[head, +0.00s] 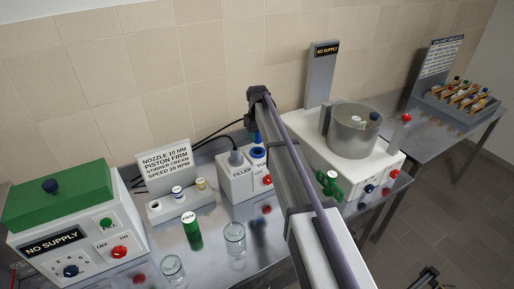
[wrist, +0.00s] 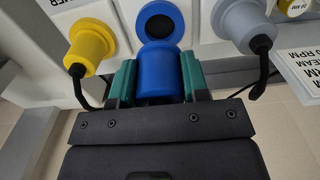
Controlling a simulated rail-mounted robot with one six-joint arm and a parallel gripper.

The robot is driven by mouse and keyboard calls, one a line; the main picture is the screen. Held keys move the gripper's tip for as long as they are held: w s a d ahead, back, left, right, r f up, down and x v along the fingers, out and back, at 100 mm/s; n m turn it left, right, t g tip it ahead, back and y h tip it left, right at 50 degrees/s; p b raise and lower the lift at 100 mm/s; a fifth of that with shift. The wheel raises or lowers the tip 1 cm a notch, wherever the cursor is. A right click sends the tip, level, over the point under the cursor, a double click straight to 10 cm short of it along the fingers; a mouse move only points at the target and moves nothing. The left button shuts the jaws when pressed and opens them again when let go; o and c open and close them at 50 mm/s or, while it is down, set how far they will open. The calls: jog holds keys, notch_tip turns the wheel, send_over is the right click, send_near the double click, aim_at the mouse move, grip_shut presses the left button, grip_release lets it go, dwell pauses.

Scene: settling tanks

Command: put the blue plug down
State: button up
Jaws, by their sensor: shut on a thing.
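My gripper (wrist: 158,80) is shut on the blue plug (wrist: 158,75), with its teal pads on either side of it. Just beyond the plug is a blue-ringed socket (wrist: 160,22) with a dark, empty hole. The plug lines up roughly with this hole; I cannot tell whether it touches the ring. In the head view my arm hides most of the gripper, and a bit of blue shows beside the arm above the filler box (head: 237,186). The blue socket ring (head: 258,152) shows on top of that box.
A yellow plug (wrist: 88,45) with a cable sits left of the socket, and a grey plug (wrist: 245,25) with a cable sits right, both close to my gripper. Glass jars (head: 235,240), a green cylinder (head: 192,232) and a mixer pot (head: 354,132) stand on the bench.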

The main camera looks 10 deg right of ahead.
jog(key=b, duration=1.3)
send_over(267, 233)
notch_tip(267, 233, down, 13)
notch_tip(267, 233, down, 11)
jog(key=b, duration=1.1)
jog(key=shift+a, duration=0.1)
jog(key=shift+r, duration=0.1)
jog(key=o, duration=1.2)
